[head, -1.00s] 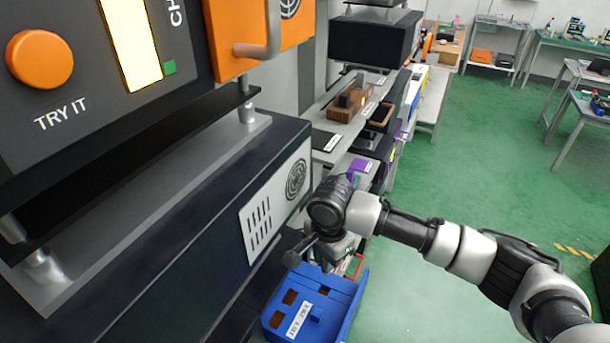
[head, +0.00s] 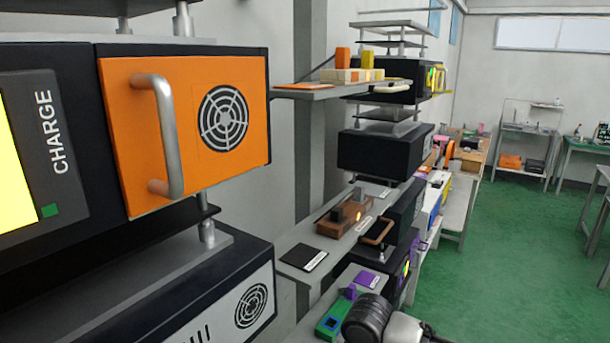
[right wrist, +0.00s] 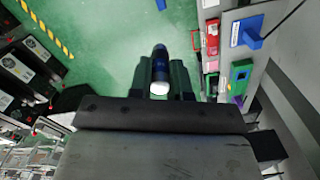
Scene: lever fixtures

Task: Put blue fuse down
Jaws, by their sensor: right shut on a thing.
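The blue fuse (right wrist: 160,70) is a dark blue cylinder with a white end in the right wrist view. My right gripper (right wrist: 161,78) is shut on it, with one finger on each side. Green floor shows beyond the fuse. In the head view only part of my right arm shows at the bottom edge, and its gripper is out of frame. A blue fixture (right wrist: 247,32) stands on a grey ledge to the right in the right wrist view, apart from the fuse. My left gripper is in neither view.
A red fixture (right wrist: 211,38) and a green one (right wrist: 241,72) line the ledge near the blue one. In the head view, an orange panel with a metal handle (head: 165,135) is close at left. A green fixture (head: 334,314) is low in the middle. Open green floor (head: 500,265) lies at right.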

